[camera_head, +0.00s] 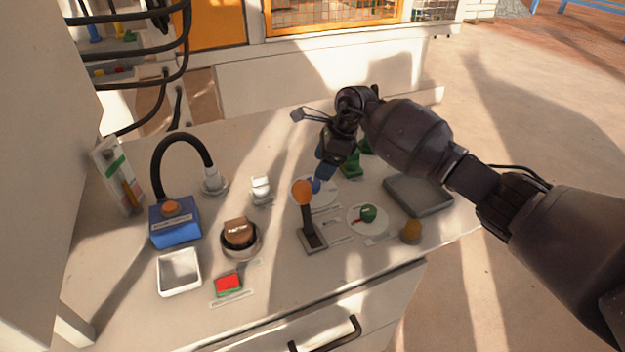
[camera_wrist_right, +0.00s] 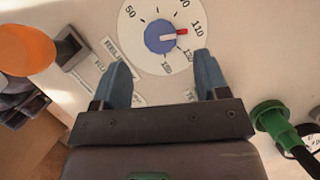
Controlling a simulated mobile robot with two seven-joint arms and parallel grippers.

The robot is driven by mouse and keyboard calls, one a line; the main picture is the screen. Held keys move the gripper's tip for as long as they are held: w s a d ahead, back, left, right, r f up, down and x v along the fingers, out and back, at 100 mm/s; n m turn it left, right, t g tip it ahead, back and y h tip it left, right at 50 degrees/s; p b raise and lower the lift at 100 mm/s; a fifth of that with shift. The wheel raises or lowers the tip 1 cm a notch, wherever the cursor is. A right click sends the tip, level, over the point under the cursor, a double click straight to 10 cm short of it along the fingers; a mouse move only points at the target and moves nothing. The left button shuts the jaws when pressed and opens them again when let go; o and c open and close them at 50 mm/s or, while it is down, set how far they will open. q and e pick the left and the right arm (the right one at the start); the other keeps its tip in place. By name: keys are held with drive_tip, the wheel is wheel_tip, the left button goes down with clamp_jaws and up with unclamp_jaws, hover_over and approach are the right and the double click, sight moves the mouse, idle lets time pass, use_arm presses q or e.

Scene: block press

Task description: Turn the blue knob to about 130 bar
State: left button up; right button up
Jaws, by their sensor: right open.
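The blue knob (camera_wrist_right: 160,37) sits in the middle of a round white dial (camera_wrist_right: 138,56) in the right wrist view. Its red pointer (camera_wrist_right: 182,31) points right, close to the 110 mark. My right gripper (camera_wrist_right: 163,78) is open, with its two blue fingertips just short of the knob and apart from it, nothing between them. In the head view the knob (camera_head: 314,185) shows partly beneath my right gripper (camera_head: 323,172), which hangs over the dial. My left gripper is not in view.
An orange-topped lever (camera_head: 304,192) stands close to the dial and shows at the wrist view's left edge. A blue box (camera_head: 175,228) is left.

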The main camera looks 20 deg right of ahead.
sight(313, 181)
drive_tip(key=x, duration=0.4)
drive_tip(key=shift+f+b, duration=0.35)
drive_tip(key=shift+b, duration=0.05)
drive_tip(key=shift+w+a+f, duration=0.15)
drive_tip(key=shift+a+f, duration=0.1)
drive_tip(key=shift+f, duration=0.25)
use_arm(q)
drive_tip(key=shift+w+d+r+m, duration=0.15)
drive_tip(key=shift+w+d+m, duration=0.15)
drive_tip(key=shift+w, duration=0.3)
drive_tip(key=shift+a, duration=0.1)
use_arm(e)
drive_tip(key=shift+a, duration=0.1)
drive_tip(key=c, duration=0.9)
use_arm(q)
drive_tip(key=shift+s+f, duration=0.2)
